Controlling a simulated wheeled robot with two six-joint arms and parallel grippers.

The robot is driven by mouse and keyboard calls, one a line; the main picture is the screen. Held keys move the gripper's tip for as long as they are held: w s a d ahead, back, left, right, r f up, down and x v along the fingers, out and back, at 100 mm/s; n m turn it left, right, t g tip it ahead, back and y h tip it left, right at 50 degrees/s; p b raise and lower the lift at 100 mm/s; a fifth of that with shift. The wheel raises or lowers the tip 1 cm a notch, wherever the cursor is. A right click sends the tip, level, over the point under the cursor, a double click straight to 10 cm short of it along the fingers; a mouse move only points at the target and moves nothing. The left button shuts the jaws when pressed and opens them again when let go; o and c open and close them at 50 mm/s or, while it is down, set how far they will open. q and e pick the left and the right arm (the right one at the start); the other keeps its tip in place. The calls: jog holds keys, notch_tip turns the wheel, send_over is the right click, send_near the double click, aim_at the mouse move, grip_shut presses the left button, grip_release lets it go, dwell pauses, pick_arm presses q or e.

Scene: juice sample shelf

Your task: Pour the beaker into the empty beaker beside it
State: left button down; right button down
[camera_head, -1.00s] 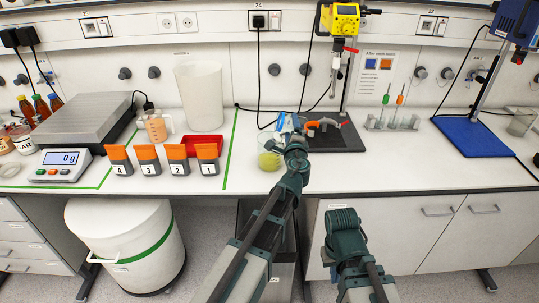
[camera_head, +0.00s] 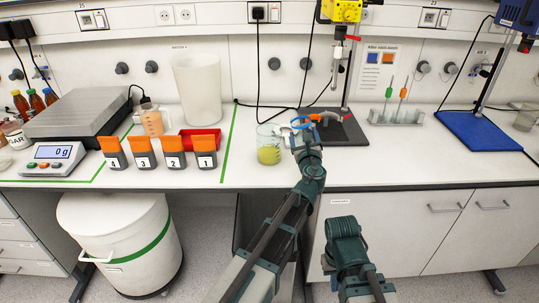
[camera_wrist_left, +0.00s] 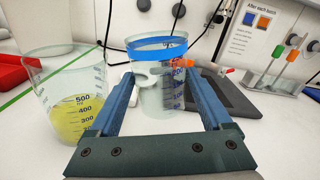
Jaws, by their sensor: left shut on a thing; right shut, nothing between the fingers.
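A clear beaker with yellow-green liquid (camera_head: 269,154) stands on the bench, just left of my left gripper (camera_head: 301,130). It shows at the left of the left wrist view (camera_wrist_left: 72,118), upright and apart from the fingers. My left gripper is shut on a clear beaker with a blue band (camera_wrist_left: 157,52); the band also shows in the head view (camera_head: 300,122). The held beaker looks upright; I cannot tell whether it holds clear liquid. My right gripper (camera_head: 342,222) is shut and empty, low in front of the bench.
A stand with a dark base (camera_head: 345,138) and a yellow stirrer head (camera_head: 341,10) is close behind the held beaker. The bench front right of my left gripper is clear.

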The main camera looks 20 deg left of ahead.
pick_arm(q)
jog(key=shift+p, duration=0.3)
jog(key=shift+w+d+f+m+b, duration=0.1)
jog(key=shift+d+f+m+b, duration=0.25)
jog(key=shift+m, duration=0.25)
jog(key=shift+w+d+f+m, duration=0.15)
jog(key=shift+d+m, duration=0.15)
jog(key=shift+m, duration=0.5)
pick_arm(e)
jog(key=shift+f, duration=0.45)
